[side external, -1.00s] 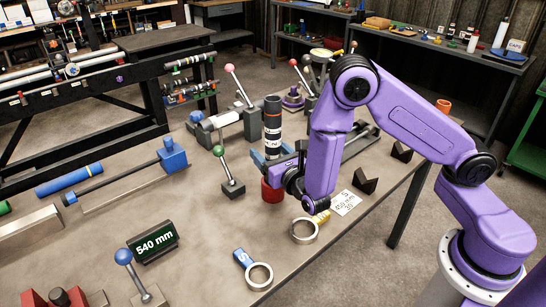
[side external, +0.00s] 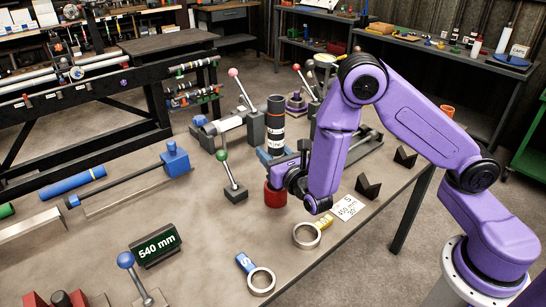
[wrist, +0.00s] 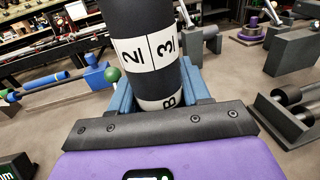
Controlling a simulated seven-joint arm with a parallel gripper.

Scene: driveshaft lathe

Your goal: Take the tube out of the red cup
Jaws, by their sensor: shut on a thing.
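A black tube (side external: 275,130) with white bands, printed marks and a thin orange ring stands upright, in line above the red cup (side external: 275,196) on the bench. My gripper (side external: 272,156) reaches in from the right with its blue fingers shut on the tube's lower part, just above the cup. In the wrist view the tube (wrist: 150,50) rises between the blue fingers, and its white label with black figures faces the camera. The gripper body hides the tube's lower end, so I cannot tell how deep it sits in the cup.
A green-knobbed lever (side external: 228,175) stands close left of the cup. Grey lathe parts with a red-knobbed lever (side external: 240,88) are behind. Two rings (side external: 306,236) (side external: 261,280), a paper tag (side external: 347,207) and black V-blocks (side external: 367,187) lie in front and right.

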